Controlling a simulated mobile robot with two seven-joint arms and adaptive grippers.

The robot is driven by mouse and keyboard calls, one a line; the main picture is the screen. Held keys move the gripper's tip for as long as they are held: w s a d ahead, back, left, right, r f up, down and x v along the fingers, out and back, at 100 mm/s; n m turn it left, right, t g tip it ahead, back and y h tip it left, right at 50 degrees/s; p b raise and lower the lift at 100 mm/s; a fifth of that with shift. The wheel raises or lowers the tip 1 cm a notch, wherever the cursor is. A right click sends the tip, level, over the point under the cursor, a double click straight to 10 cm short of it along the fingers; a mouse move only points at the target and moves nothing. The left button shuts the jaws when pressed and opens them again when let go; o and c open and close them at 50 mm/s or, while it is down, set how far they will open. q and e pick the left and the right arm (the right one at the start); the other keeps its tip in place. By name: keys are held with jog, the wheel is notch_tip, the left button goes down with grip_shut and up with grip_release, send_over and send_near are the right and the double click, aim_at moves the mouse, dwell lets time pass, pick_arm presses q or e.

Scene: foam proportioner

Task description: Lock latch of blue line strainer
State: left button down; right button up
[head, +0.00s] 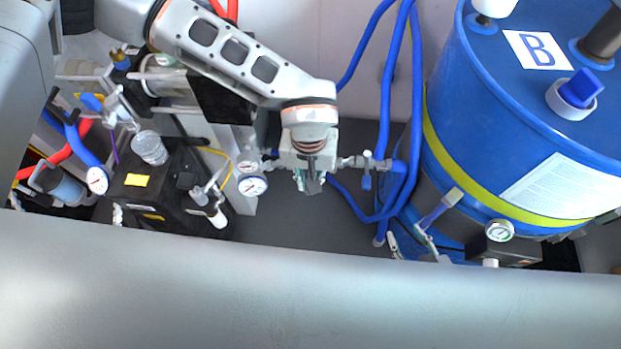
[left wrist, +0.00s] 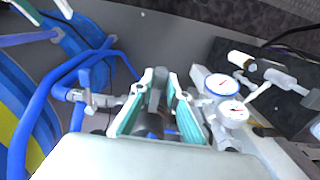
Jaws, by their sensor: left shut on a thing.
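My left gripper (head: 313,184) points down in the head view, between two gauges and a small blue-handled valve. In the left wrist view its two teal-padded fingers (left wrist: 158,108) stand close on either side of a dark grey fitting, which I take to be the blue line strainer (left wrist: 154,124). The gripper is shut on part of it. The strainer's pipe (head: 349,162) shows to the right of the fingers in the head view. The latch is hidden by the fingers or too small to make out.
Round gauges (head: 252,186) sit just left of the gripper. The blue-handled valve (head: 367,178) and blue hoses (head: 392,95) are to the right. A blue tank (head: 490,120) marked B stands further right. A black box (head: 160,190) stands left. A grey ledge (head: 310,300) crosses the front.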

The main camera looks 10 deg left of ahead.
dwell(0.3)
pick_arm(q)
jog(key=c, duration=2)
grip_release()
jog(key=shift+o, duration=0.2)
jog(key=shift+r, duration=0.25)
notch_tip(320, 180, up, 12)
jog(key=shift+f, duration=0.25)
